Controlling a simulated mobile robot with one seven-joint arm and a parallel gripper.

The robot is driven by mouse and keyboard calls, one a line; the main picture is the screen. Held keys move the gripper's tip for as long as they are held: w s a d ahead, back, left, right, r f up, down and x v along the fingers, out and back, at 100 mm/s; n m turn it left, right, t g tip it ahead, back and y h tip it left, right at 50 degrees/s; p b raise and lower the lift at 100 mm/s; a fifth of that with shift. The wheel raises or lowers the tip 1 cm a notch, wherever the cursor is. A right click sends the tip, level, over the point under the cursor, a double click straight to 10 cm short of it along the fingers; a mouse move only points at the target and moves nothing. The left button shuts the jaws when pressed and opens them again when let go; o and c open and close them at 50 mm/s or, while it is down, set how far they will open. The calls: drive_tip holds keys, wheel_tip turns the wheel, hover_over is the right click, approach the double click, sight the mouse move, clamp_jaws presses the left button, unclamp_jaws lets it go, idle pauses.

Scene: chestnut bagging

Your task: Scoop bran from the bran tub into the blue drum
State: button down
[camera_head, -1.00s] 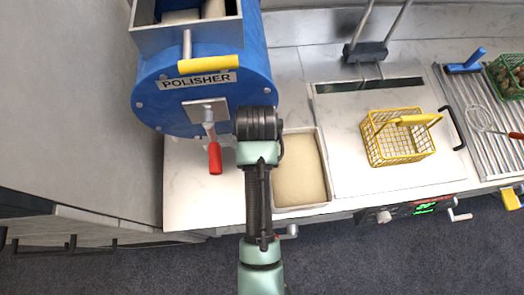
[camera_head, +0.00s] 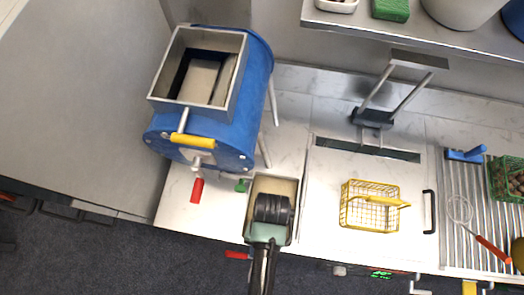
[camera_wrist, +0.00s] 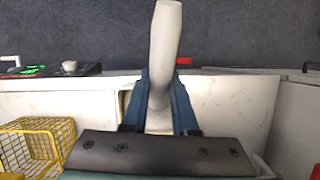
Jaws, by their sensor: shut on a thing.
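The bran tub (camera_head: 250,205) is a pale rectangular tub on the counter, with tan bran (camera_head: 275,186) showing at its far end. My gripper (camera_wrist: 160,90) is shut on a pale grey, elongated handle-like piece (camera_wrist: 165,40), probably the scoop's; its bowl is not clear in either view. In the head view, my wrist is over the near part of the tub and hides the fingers. The blue drum (camera_head: 218,138) stands at the left, behind the tub, with an open square grey hopper (camera_head: 240,75) on top.
The drum has a yellow handle (camera_head: 193,141) and a red grip (camera_head: 197,190). A small green object (camera_head: 242,185) lies between drum and tub. A yellow wire basket (camera_head: 370,208) stands right of the tub. A shelf (camera_head: 420,38) crosses the back right.

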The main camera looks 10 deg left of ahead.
drive_tip(key=shift+t, duration=0.7)
drive_tip(key=w+f+b, duration=0.2)
drive_tip(key=f+b, duration=0.1)
drive_tip(key=w+f+b, duration=0.3)
drive_tip(key=f, duration=0.1)
drive_tip(key=w+f+b, duration=0.2)
drive_tip(key=w+f, duration=0.1)
drive_tip(key=f, duration=0.1)
drive_tip(key=shift+w+d+f+b, duration=0.15)
drive_tip(key=shift+w+d+b, duration=0.05)
drive_tip(key=shift+d+b, duration=0.2)
drive_tip(key=shift+w+t, duration=0.3)
drive_tip(key=shift+t, duration=0.1)
drive_tip(key=shift+w+f+t, duration=0.1)
drive_tip(key=shift+w+t, duration=0.3)
drive_tip(key=shift+w, duration=0.1)
drive_tip(key=shift+w+r+t+p, duration=0.15)
drive_tip(key=shift+r+t+p, duration=0.25)
drive_tip(key=shift+p, duration=0.2)
drive_tip(key=r+t+p, duration=0.1)
drive_tip(key=s+r+t+p, duration=0.1)
drive_tip(key=r+p, duration=0.1)
drive_tip(key=s+r+t+p, duration=0.1)
drive_tip(key=p, duration=0.1)
drive_tip(key=shift+r+h, duration=0.3)
drive_tip(key=shift+w, duration=0.1)
